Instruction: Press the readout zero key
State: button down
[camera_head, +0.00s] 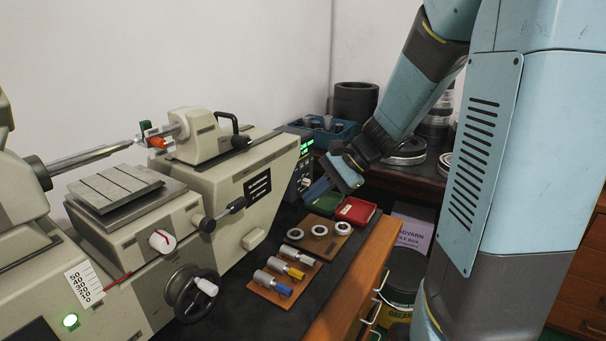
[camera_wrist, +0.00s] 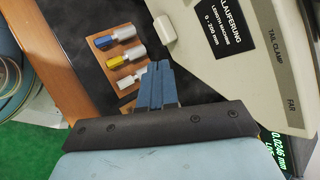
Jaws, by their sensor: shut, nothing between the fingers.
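The readout (camera_head: 304,148) is a dark box with green lit digits, standing behind the right end of the beige measuring machine. In the wrist view the readout (camera_wrist: 284,146) is at the lower right edge, cut off, with part of its display reading 0.0246 mm. I cannot make out the zero key; a small pale and red spot shows low on the readout's face. My gripper (camera_head: 312,196) has blue fingers, shut and empty, just right of and below the readout's face. In the wrist view my gripper (camera_wrist: 158,66) points away from the readout, towards the bench.
The measuring machine (camera_head: 245,180) fills the left. A wooden block with plug gauges (camera_head: 284,275), a board with rings (camera_head: 319,232), a red tray (camera_head: 368,209) and a green tray (camera_head: 328,204) lie on the dark bench. A blue bin (camera_head: 325,132) stands behind the readout.

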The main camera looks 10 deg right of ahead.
aim_at(296, 170)
jog(key=w+d+f+m+t+y, duration=0.1)
jog(key=w+d+f+m+t, duration=0.3)
jog(key=w+d+m, duration=0.3)
jog(key=w+d+f+m+t+y, duration=0.2)
jog(key=w+d+f+m+t, duration=0.2)
jog(key=w+d+m+t, duration=0.3)
jog(key=w+m, duration=0.2)
jog(key=w, duration=0.1)
jog(key=shift+f+y, duration=0.3)
jog(key=shift+f, duration=0.1)
jog(key=shift+w+a, duration=0.1)
jog(key=shift+w, duration=0.05)
jog(key=x, duration=1.3)
jog(key=shift+w+a, duration=0.25)
jog(key=shift+w, duration=0.1)
